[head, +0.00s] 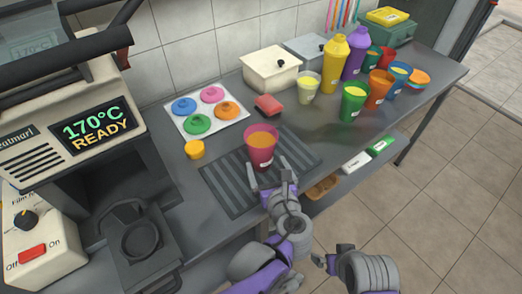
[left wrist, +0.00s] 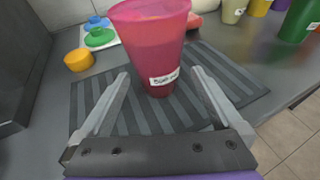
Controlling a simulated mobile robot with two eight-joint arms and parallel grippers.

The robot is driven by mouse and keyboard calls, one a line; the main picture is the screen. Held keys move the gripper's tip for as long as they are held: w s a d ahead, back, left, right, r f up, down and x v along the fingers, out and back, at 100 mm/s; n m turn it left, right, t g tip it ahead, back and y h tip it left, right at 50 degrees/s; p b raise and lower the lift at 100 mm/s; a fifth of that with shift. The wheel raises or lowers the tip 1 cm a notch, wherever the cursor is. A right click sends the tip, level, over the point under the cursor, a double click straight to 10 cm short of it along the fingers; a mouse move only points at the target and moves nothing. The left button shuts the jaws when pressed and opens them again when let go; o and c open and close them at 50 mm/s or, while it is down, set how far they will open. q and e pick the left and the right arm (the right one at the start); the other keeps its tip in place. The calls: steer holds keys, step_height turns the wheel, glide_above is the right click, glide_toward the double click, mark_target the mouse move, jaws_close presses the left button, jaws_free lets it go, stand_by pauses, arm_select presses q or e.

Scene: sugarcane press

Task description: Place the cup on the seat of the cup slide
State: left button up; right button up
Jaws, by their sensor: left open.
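A pink-red cup (head: 261,148) with an orange filling and a white label stands upright on the dark ribbed mat. It also shows in the left wrist view (left wrist: 152,45). My left gripper (head: 269,169) is open, with its fingertips low at either side of the cup's near side. In the left wrist view a gap shows between each finger and the cup. The cup slide (head: 160,262) sticks out of the sealing machine at the left; its round ring seat (head: 140,238) is empty. My right gripper (head: 334,256) is open and empty, over the floor in front of the counter.
The sealing machine (head: 50,160) reads "170°C READY". Several filled cups and bottles stand at the back right. Bare counter lies between mat and slide.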

arm_select(q)
steer(key=x, duration=0.3)
steer(key=b+x, duration=0.1)
steer(key=x, duration=0.1)
steer(key=shift+w+a+r, duration=0.2)
steer(key=shift+w+a, duration=0.15)
steer(key=shift+c, duration=0.3)
jaws_close()
steer(key=shift+r, duration=0.1)
